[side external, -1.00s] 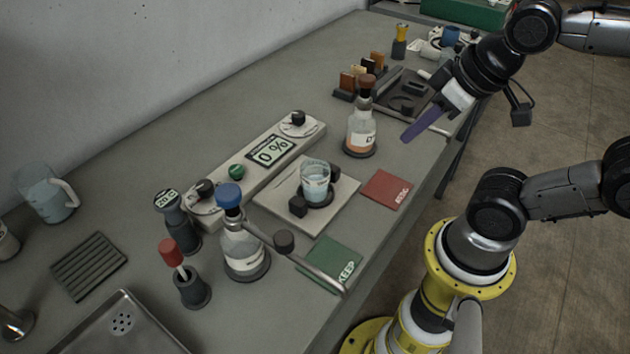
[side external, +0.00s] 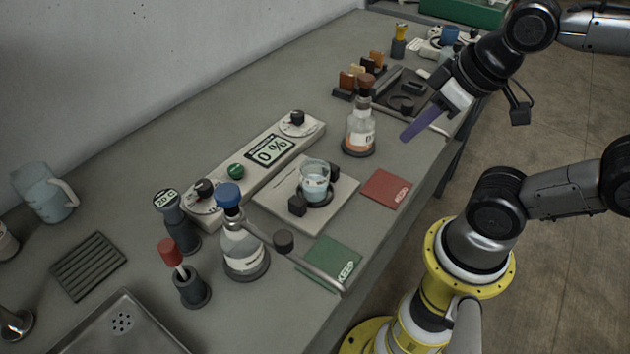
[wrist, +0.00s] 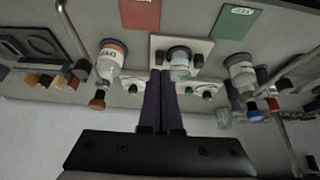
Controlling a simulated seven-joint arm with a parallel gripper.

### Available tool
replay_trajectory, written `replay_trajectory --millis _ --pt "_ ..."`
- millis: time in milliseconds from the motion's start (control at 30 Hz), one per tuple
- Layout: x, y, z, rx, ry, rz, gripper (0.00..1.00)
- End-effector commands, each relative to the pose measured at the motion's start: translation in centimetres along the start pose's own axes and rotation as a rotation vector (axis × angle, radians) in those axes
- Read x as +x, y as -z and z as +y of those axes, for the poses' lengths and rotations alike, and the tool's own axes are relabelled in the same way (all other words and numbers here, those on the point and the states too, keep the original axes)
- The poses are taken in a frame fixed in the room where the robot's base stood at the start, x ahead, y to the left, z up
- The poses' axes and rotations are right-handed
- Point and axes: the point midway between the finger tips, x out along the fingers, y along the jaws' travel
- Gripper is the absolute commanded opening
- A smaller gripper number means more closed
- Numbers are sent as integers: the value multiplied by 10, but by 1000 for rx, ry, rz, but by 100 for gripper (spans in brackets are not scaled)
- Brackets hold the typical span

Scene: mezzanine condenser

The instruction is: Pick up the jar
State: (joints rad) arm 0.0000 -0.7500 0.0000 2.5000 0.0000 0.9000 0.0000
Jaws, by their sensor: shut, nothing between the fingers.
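A small clear glass jar (side external: 315,178) with pale blue liquid stands upright on a light square plate (side external: 262,200), between dark blocks. It also shows in the wrist view (wrist: 180,68), just beyond and right of my fingertips. My gripper (side external: 405,138), with long purple fingers, hangs above the bench's right edge, up and right of the jar and apart from it. In the wrist view its fingers (wrist: 161,74) are together with nothing between them. Part of the jar's lower side is hidden by the blocks.
A brown-capped bottle (side external: 360,130) stands between my gripper and the jar's plate. A blue-capped bottle (side external: 243,250) and a rod stand lower left. Red (side external: 385,189) and green (side external: 332,263) mats lie flat near the front edge. A control panel (side external: 255,168) sits behind.

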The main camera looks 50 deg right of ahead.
Motion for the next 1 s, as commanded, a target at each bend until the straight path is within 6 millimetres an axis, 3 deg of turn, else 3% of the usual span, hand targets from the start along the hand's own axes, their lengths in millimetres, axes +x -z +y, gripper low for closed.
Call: replay_trajectory --millis 233,800,1000 --pt "0 0 0 0 0 0 0" --pt "0 0 0 0 0 0 100" --pt "0 0 0 -1 0 0 100"
